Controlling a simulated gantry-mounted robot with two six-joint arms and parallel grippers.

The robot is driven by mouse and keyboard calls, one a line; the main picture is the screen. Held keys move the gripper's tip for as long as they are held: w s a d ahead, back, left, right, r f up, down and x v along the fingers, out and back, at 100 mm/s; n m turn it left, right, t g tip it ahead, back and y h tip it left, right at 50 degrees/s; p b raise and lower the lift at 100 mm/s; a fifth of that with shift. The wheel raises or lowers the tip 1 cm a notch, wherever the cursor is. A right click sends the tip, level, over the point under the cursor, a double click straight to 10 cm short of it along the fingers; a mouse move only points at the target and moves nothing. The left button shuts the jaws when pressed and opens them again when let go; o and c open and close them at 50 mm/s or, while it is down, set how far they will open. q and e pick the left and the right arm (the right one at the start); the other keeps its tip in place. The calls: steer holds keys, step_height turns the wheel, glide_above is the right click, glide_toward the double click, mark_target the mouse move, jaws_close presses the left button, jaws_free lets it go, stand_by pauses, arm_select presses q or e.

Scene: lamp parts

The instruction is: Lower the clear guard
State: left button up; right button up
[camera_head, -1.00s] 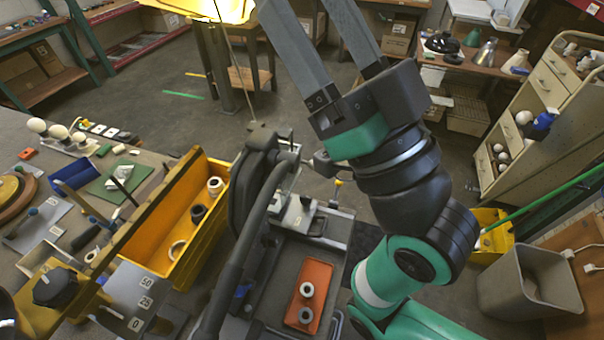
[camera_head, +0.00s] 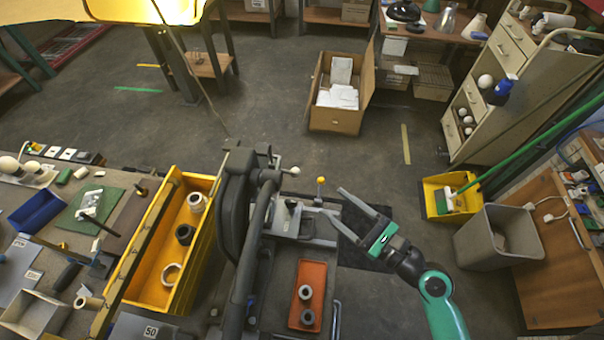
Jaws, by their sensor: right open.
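A dark machine (camera_head: 238,215) with a round body and a long curved bar stands at the centre. A grey metal block assembly (camera_head: 300,218) sits beside it on its bed. A rod with a yellow ball knob (camera_head: 320,181) and one with a white ball knob (camera_head: 295,170) stick up behind that block. I cannot make out the clear guard for certain. My right gripper (camera_head: 334,204) comes in from the right, open and empty, its fingers pointing left toward the metal block. I cannot tell whether it touches anything. My left gripper is not in view.
An orange tray (camera_head: 310,273) with two ring parts lies in front of the block. A yellow bin (camera_head: 178,240) with rings stands left of the machine. An open cardboard box (camera_head: 336,118) is on the floor behind.

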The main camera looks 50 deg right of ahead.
steer(key=w, duration=1.1)
steer(key=shift+d+r, duration=0.1)
jaws_close()
stand_by(0.9)
